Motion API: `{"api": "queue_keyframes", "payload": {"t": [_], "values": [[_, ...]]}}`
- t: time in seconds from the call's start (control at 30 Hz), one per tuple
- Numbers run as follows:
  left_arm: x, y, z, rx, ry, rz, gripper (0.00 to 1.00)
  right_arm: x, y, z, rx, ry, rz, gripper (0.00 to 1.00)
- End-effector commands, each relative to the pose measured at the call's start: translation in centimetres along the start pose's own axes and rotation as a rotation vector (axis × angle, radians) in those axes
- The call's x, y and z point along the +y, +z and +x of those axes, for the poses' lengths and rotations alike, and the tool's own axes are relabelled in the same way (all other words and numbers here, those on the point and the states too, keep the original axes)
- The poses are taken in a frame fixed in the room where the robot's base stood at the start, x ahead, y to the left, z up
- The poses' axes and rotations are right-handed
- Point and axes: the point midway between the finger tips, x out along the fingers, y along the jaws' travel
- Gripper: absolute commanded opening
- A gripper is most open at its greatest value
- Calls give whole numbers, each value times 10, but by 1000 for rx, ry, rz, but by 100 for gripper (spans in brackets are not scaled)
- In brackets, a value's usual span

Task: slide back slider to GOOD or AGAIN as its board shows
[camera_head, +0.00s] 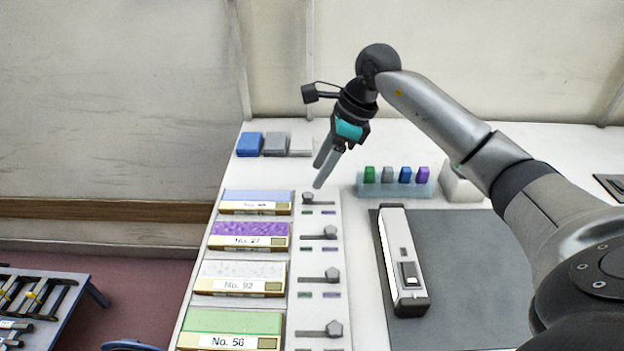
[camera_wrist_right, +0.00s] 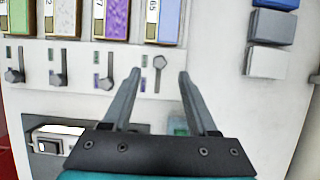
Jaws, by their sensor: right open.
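The back board (camera_head: 258,196) has a plain-looking light blue face; its label is too small to read surely. It also shows in the wrist view (camera_wrist_right: 169,22). The back slider (camera_head: 308,199) has its grey knob at the left end of its slot, towards the board. Small green and purple marks sit beside the slot; no words are legible. My right gripper (camera_head: 318,176) is open and empty, above and just behind the back slider. In the wrist view the slider knob (camera_wrist_right: 160,62) appears between and slightly beyond the open fingertips (camera_wrist_right: 158,72). My left gripper is not in view.
Three more boards, purple (camera_head: 248,229), whitish (camera_head: 240,270) and green (camera_head: 232,321), line the left edge, their knobs at the right. A holder (camera_head: 395,191) with coloured pieces stands right of the gripper. A white device (camera_head: 394,250) lies on a grey mat (camera_head: 470,270).

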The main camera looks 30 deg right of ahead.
Motion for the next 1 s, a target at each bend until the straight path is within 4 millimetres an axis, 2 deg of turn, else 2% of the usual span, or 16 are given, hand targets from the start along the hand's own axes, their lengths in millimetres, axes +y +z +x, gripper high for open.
{"api": "queue_keyframes", "payload": {"t": [0.03,0.2,0.4,0.6,1.0], "values": [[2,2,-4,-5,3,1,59,-1,0,-17,2,-5,0,59],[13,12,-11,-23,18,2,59,-1,1,-55,0,-3,1,59],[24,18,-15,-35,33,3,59,0,0,-84,0,-1,1,59],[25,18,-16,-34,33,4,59,0,0,-92,0,2,0,59],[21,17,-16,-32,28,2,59,0,0,-92,-1,2,0,59]]}}
